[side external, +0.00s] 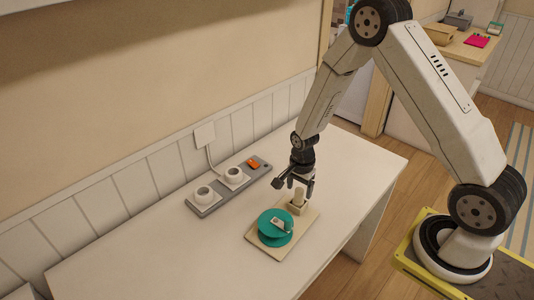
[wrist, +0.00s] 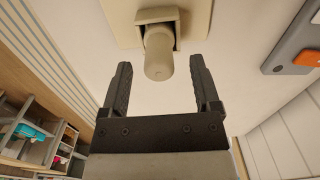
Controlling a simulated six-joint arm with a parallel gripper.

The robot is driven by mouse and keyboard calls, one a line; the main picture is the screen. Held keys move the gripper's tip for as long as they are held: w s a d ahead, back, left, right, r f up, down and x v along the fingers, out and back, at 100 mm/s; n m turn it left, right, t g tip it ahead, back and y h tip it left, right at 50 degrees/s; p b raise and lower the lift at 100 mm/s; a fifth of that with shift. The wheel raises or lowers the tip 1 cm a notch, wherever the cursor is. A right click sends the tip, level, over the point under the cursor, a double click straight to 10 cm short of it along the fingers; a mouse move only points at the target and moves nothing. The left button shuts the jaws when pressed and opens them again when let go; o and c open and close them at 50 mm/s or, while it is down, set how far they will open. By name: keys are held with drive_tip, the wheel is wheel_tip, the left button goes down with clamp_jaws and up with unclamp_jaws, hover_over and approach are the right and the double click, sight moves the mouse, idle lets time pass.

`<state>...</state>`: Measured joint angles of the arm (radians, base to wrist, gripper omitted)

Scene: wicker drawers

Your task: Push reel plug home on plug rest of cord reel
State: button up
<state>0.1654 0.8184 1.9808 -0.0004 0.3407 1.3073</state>
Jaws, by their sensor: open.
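The cord reel (side external: 275,227) is a teal drum on a beige base board on the white table. At the board's far end stands the beige plug rest (side external: 295,209), with the pale reel plug (side external: 299,195) upright in or on it. In the wrist view the plug (wrist: 158,55) shows as a rounded cream cylinder in the square socket of the plug rest (wrist: 142,16). How deep it sits I cannot tell. My gripper (side external: 301,187) is open just above and beside the plug. In the wrist view its two fingers (wrist: 161,75) point toward the plug, with nothing held between them.
A grey power strip (side external: 229,187) with two white round plugs and an orange switch (side external: 253,164) lies behind, near the wall. It also shows at the right of the wrist view (wrist: 290,45). The table (side external: 150,240) is clear to the left.

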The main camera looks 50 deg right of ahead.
drive_tip(key=shift+r, duration=3.35)
drive_tip(key=shift+s+a+r+n, duration=0.3)
drive_tip(key=shift+r+n, duration=0.25)
drive_tip(key=shift+n, duration=0.05)
drive_tip(key=s+a+r+n+t, duration=0.1)
drive_tip(key=s+a+r+n, duration=0.2)
drive_tip(key=n, duration=0.4)
drive_tip(key=s+a+r+n+t, duration=0.1)
drive_tip(key=s+a+r+n, duration=0.2)
drive_tip(key=s+r+n, duration=0.3)
drive_tip(key=s+n, duration=0.1)
drive_tip(key=n, duration=0.1)
drive_tip(key=shift+n+t, duration=0.3)
